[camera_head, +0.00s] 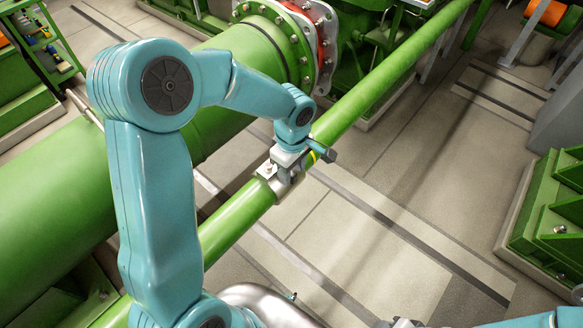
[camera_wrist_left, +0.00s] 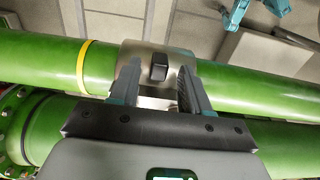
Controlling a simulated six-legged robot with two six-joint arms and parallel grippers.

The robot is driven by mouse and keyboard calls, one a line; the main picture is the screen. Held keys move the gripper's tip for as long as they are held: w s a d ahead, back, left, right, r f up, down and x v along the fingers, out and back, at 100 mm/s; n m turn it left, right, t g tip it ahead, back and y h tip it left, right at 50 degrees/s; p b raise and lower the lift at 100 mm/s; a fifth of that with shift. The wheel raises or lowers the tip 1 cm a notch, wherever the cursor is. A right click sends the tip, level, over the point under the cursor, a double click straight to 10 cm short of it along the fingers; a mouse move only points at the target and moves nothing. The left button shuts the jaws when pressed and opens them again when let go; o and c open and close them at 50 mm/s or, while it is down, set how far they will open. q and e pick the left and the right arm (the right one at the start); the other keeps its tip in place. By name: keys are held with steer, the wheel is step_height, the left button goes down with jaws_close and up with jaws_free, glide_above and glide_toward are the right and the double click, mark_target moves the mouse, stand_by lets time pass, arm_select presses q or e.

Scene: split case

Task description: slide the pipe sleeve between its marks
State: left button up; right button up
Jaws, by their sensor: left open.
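The pipe sleeve (camera_head: 284,193) is a silver collar around a long green pipe (camera_head: 234,219). In the left wrist view the sleeve (camera_wrist_left: 130,58) carries a black knob (camera_wrist_left: 158,68). A yellow ring mark (camera_wrist_left: 82,68) is on the pipe to the left of the sleeve, with bare green pipe between them. That mark (camera_head: 313,157) also shows in the head view, farther up the pipe. My left gripper (camera_wrist_left: 158,80) is open, its fingers on either side of the knob; contact cannot be told. A dark piece at the bottom edge may be my right gripper (camera_head: 402,322), mostly cut off.
A thick green pipe (camera_head: 225,60) with a bolted flange (camera_head: 318,45) runs alongside at the left. Green stepped metalwork (camera_head: 550,215) stands at the right. The tiled floor (camera_head: 390,170) to the right of the thin pipe is clear.

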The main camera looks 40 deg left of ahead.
arm_select(q)
steer(key=shift+f, duration=0.2)
steer(key=shift+c, duration=0.3)
jaws_close()
steer(key=shift+w, duration=0.15)
